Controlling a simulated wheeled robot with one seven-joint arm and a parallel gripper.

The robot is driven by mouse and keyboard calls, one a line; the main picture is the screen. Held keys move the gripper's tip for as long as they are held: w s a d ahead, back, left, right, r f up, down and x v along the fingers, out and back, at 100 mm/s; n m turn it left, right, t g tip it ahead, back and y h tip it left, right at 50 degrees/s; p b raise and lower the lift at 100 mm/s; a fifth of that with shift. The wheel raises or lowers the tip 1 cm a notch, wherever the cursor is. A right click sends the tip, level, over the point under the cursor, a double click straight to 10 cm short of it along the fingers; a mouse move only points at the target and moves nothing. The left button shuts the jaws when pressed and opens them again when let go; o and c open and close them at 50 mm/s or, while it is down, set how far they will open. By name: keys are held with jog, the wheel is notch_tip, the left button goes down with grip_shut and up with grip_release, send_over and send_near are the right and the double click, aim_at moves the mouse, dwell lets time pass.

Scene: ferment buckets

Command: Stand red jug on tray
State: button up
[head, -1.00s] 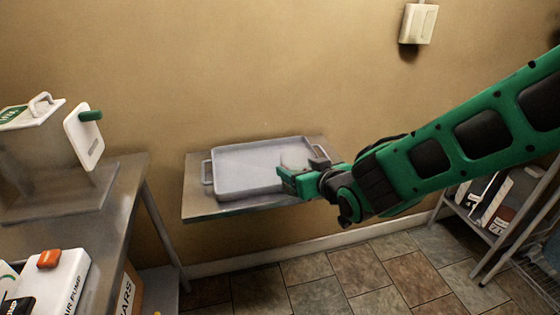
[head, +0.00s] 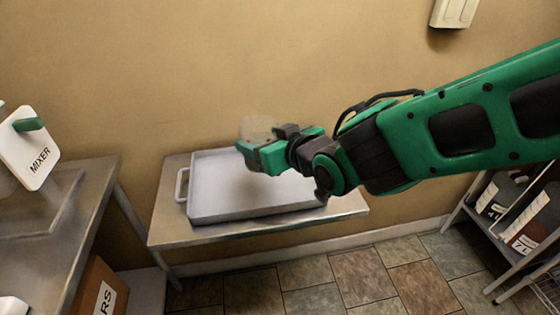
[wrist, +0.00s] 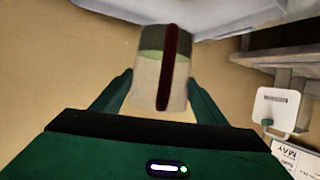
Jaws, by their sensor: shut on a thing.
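The jug (head: 258,128) looks pale and see-through, and it shows just above and behind my gripper in the head view. In the wrist view the jug (wrist: 150,82) sits between the two green fingers, with a dark red strip down its side and a greenish band near its far end. My gripper (head: 258,152) is shut on it. The grey tray (head: 215,208) lies empty on a metal side table against the wall. My gripper and the jug appear over the tray's back right part, but the height above it is hard to judge.
The metal table (head: 165,232) has a bare strip around the tray. A metal counter (head: 75,215) stands at the left, with a white MIXER panel (head: 30,150) above it and a brown box (head: 100,290) below. A shelf rack (head: 480,222) holding dark containers stands at the right.

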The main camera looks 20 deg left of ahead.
jog(key=shift+w+d+f, duration=0.75)
jog(key=shift+w+f, duration=0.75)
jog(key=shift+f, duration=0.15)
jog(key=shift+w+d+f, duration=0.7)
jog(key=shift+w+f, duration=0.85)
jog(key=shift+f, duration=0.15)
jog(key=shift+w+d+f, duration=0.75)
jog(key=shift+w+f, duration=0.75)
jog(key=shift+f, duration=0.15)
jog(key=o, duration=1.2)
jog(key=shift+f, duration=0.1)
jog(key=v, duration=1.2)
jog(key=shift+d, duration=0.1)
